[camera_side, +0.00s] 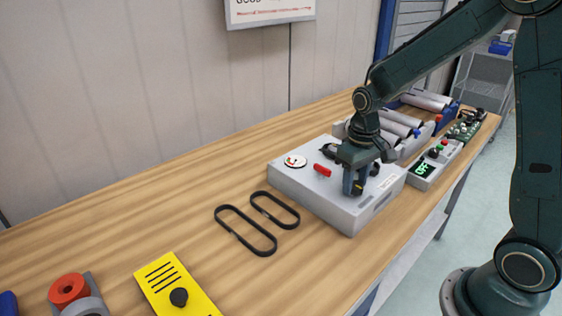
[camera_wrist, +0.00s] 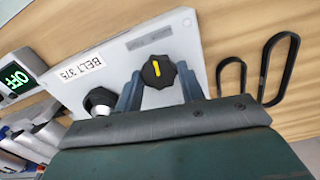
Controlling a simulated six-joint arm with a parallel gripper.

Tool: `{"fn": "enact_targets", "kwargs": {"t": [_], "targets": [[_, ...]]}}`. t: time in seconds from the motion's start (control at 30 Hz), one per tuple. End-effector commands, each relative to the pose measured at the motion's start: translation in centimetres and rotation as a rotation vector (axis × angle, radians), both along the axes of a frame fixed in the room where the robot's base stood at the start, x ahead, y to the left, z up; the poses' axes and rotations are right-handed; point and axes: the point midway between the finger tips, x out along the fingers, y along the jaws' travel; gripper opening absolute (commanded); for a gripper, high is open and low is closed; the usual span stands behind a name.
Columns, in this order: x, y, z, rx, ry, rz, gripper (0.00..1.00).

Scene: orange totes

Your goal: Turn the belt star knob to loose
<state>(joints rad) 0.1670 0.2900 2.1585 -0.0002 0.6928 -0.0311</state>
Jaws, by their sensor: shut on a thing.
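The star knob (camera_wrist: 158,72) is black with a yellow pointer mark and sits on the light grey belt box (camera_side: 345,215). In the wrist view the pointer runs nearly straight up the picture, towards a grey strip on the box. My gripper (camera_side: 355,187) reaches down to the box top in the side view. In the wrist view its two fingers stand on either side of the star knob, and it is shut on it. The fingers mostly hide the knob in the side view. The box carries a "BELT 375" label (camera_wrist: 84,72).
A second, silver-and-black knob (camera_wrist: 100,101) stands beside my left finger. The box also bears a round gauge (camera_side: 295,161) and red lever (camera_side: 322,171). An OFF display (camera_side: 421,168) and rollers (camera_side: 400,128) stand beyond. Two black belts (camera_side: 246,229) and a yellow panel (camera_side: 170,280) lie left.

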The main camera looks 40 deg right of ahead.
Motion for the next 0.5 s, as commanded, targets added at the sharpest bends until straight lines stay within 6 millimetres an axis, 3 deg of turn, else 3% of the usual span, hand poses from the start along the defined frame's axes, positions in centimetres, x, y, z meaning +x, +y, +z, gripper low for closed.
{"fn": "enact_targets", "kwargs": {"t": [0.5], "targets": [[-0.04, 0.06, 0.06, 0.001, 0.0, 0.155, 0.16]]}}
